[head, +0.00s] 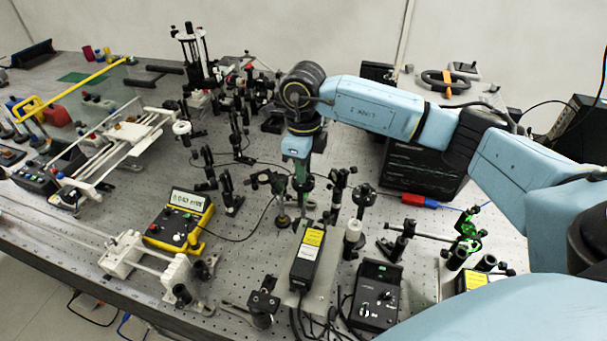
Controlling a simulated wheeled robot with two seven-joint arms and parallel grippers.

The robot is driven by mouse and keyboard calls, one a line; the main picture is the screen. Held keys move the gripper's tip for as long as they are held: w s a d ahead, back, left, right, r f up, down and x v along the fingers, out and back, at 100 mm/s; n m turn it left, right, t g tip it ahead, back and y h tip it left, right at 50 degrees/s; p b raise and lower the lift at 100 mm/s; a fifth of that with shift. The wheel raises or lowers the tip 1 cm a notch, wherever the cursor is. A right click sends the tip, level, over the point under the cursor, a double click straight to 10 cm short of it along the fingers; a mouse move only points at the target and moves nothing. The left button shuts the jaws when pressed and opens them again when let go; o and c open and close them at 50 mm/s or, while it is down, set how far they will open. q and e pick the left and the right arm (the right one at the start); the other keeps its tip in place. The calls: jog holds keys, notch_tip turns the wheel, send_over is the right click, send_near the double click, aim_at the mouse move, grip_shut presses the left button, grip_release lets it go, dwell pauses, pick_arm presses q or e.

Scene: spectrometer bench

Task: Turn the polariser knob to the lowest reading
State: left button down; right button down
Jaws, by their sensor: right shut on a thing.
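My right arm reaches in from the right, and my right gripper (302,178) points down among the optics at the middle of the bench. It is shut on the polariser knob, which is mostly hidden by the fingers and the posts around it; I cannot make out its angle. A yellow-framed power meter (180,219) lies left of the gripper. Its lit display (187,200) seems to read 0.043 mW, though the digits are small. My left gripper is not in view.
A black box with a yellow label (308,255) stands just in front of the gripper. A black control box (376,295) sits front right. Several posts and mounts crowd behind and beside the gripper. Bare perforated bench (262,225) shows between meter and gripper.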

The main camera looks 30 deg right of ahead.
jog(key=n+b, duration=0.3)
jog(key=n, duration=0.1)
jog(key=shift+f+n, duration=0.1)
jog(key=shift+n, duration=0.2)
jog(key=shift+n+b, duration=1.25)
jog(key=shift+n, duration=0.65)
jog(key=c, duration=1.3)
grip_release()
jog(key=shift+c, duration=0.2)
notch_tip(320, 180, up, 14)
jog(key=shift+f+b, duration=0.15)
jog(key=shift+b, duration=0.15)
jog(key=shift+f, duration=0.1)
